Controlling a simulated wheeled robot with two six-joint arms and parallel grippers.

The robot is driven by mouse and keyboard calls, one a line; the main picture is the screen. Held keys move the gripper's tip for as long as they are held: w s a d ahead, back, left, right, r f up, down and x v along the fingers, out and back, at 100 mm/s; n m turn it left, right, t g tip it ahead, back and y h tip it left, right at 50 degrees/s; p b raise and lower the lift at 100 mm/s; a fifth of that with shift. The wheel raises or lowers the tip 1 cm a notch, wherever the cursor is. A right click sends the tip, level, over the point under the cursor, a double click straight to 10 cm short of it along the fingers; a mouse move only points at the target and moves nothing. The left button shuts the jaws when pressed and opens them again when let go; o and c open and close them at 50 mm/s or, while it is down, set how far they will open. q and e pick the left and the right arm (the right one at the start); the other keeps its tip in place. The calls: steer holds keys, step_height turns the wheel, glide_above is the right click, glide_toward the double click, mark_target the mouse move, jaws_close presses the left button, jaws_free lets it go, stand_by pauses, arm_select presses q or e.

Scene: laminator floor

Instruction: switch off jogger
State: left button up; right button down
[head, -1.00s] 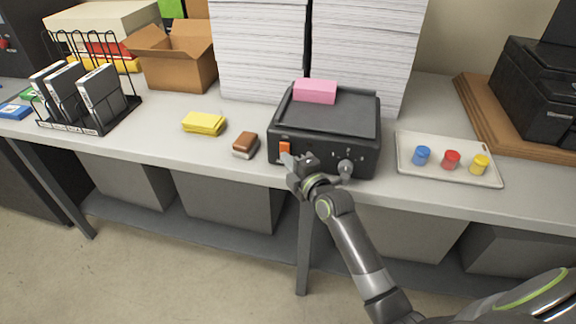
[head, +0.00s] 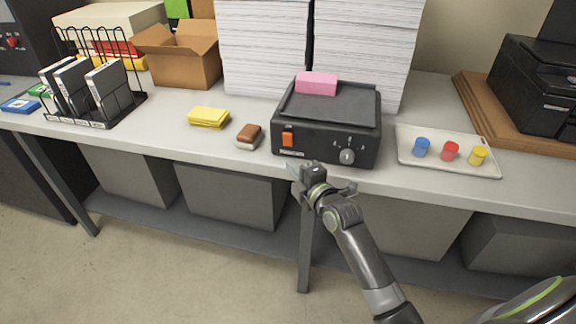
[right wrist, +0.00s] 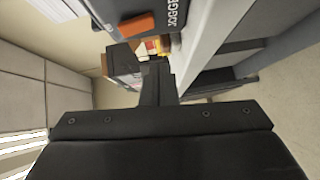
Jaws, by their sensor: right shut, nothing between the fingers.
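The jogger (head: 327,120) is a black box with a tray top on the grey table. Its front has an orange switch (head: 287,139) at the left and a round grey knob (head: 347,156) at the right. In the right wrist view the orange switch (right wrist: 137,25) shows near the top, beside part of the lettering "JOGGER". Which way the switch is tipped I cannot tell. My right gripper (head: 298,172) is shut and empty, in front of and below the jogger's front panel, apart from the switch. My left gripper is not in view.
A pink block (head: 316,83) lies on the jogger's top. A brown and white eraser-like block (head: 249,136) and a yellow pad (head: 208,117) lie to its left. A tray (head: 408,160) with small coloured pots is at right. Tall paper stacks (head: 262,50) stand behind.

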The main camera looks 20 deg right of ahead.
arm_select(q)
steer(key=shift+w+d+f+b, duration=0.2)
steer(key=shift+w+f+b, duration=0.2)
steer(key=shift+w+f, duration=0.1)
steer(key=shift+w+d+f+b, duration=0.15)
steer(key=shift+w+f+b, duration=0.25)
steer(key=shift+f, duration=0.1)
arm_select(e)
steer(key=s+d, duration=0.1)
steer(key=s, duration=0.6)
steer(key=shift+d+f, duration=0.15)
steer(key=shift+f, duration=0.2)
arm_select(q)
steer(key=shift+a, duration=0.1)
